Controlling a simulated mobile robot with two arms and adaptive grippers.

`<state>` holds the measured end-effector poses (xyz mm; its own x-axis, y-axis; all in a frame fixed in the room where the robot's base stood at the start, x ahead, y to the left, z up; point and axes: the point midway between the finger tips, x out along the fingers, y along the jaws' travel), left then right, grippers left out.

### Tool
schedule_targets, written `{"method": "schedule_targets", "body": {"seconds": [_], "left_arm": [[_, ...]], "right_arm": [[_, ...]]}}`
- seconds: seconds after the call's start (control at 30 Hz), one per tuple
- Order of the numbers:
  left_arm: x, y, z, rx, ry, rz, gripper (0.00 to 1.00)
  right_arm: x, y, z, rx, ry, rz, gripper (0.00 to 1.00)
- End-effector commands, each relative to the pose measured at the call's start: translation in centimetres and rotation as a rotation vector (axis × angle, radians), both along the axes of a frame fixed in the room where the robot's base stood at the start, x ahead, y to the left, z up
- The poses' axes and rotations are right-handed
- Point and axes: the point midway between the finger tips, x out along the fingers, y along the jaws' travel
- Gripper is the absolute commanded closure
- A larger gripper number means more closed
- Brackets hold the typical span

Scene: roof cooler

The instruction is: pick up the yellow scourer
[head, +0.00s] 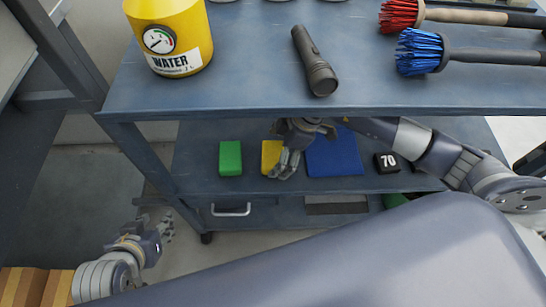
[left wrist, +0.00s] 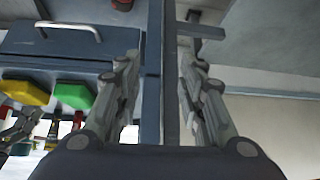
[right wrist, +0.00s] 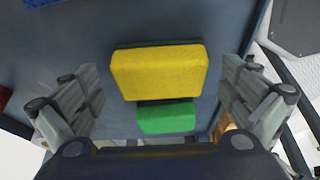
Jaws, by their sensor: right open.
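The yellow scourer (head: 268,152) lies on the lower shelf, partly hidden behind my right gripper (head: 284,166) in the head view. In the right wrist view the yellow scourer (right wrist: 160,72) is between the two spread fingers of my right gripper (right wrist: 162,76), with gaps on both sides. The right gripper is open and holds nothing. The yellow scourer also shows upside down at the left of the left wrist view (left wrist: 25,92). My left gripper (head: 167,228) is low at the left, away from the shelf. Its fingers are apart and empty in the left wrist view (left wrist: 160,75).
A green scourer (head: 230,158) lies just left of the yellow one. A blue flat item (head: 335,155) and a black block marked 70 (head: 387,162) lie to the right. The upper shelf (head: 240,85) overhangs, carrying a yellow water container (head: 170,30), torch (head: 315,62) and brushes.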

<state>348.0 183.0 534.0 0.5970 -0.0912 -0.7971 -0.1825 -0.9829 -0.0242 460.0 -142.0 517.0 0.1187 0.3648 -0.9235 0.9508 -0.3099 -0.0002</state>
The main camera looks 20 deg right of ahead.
Motion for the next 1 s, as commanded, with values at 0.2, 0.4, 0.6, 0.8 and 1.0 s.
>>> {"method": "schedule_targets", "body": {"seconds": [0.2, 0.4, 0.6, 0.8, 1.0], "left_arm": [[2.7, -0.9, 1.5, -0.03, -0.138, -0.011, 0.64], [3.3, -1.1, 2.1, -0.037, -0.172, -0.013, 0.64], [3.2, -1.1, 2.0, -0.037, -0.171, -0.013, 0.64], [3.2, -1.1, 2.0, -0.036, -0.17, -0.013, 0.64], [3.2, -1.1, 2.0, -0.037, -0.169, -0.012, 0.64]], "right_arm": [[0.4, 1.1, -1.0, -0.002, 0.001, 0.0, 0.0], [0.4, 1.2, -1.1, -0.001, -0.001, 0.0, 0.0], [0.4, 1.2, -1.1, -0.001, 0.0, 0.0, 0.14], [0.4, 1.2, -1.1, -0.001, 0.0, 0.0, 0.41], [0.3, 1.2, -1.1, -0.002, 0.001, 0.0, 0.41]]}}
